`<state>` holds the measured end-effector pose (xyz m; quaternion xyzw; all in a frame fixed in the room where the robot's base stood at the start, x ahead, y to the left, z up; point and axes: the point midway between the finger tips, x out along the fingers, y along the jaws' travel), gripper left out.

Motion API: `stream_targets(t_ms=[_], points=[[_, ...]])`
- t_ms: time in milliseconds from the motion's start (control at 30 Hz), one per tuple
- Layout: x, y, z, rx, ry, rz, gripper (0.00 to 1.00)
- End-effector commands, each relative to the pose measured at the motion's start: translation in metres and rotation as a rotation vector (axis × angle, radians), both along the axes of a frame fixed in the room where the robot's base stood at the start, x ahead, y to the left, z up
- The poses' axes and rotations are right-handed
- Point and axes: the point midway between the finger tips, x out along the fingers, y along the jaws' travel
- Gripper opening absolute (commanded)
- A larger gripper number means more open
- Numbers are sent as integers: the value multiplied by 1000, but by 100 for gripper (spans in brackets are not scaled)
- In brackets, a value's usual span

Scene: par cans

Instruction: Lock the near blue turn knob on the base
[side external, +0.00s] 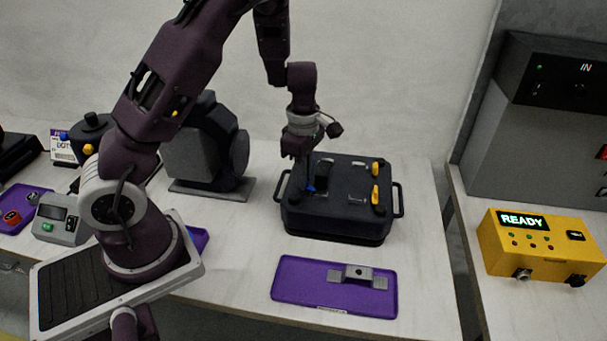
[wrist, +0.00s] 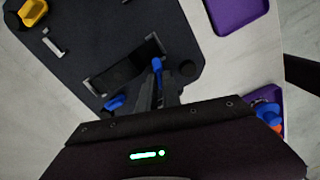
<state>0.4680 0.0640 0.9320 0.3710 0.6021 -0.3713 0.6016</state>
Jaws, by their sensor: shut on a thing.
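The base (side external: 340,222) is a black box with side handles, standing on the bench. My gripper (side external: 309,180) reaches down over its left side and is shut on the near blue turn knob (side external: 311,189). In the wrist view the fingers (wrist: 168,90) close around this knob, and its blue end (wrist: 157,66) sticks out past them. The far blue knob (wrist: 115,102) is apart from the fingers, at a different angle; my gripper hides it in the side view. How far the near knob is turned is hard to tell.
Two yellow knobs (side external: 376,168) (side external: 375,194) stand on the base's right side. A purple tray (side external: 290,283) with a metal bracket (side external: 357,275) lies in front. A dark round machine (side external: 205,150) stands behind left. A yellow READY box (side external: 540,248) is on the right bench.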

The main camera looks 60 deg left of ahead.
Motion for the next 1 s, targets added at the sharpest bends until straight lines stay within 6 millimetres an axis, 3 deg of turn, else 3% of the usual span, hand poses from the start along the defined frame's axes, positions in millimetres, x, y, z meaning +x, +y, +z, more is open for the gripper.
stream_targets(t_ms=[500, 1000], points=[[1, -1, 1, -2, -4, 291, 0], [2, 0, 1, -2, -4, 337, 0]])
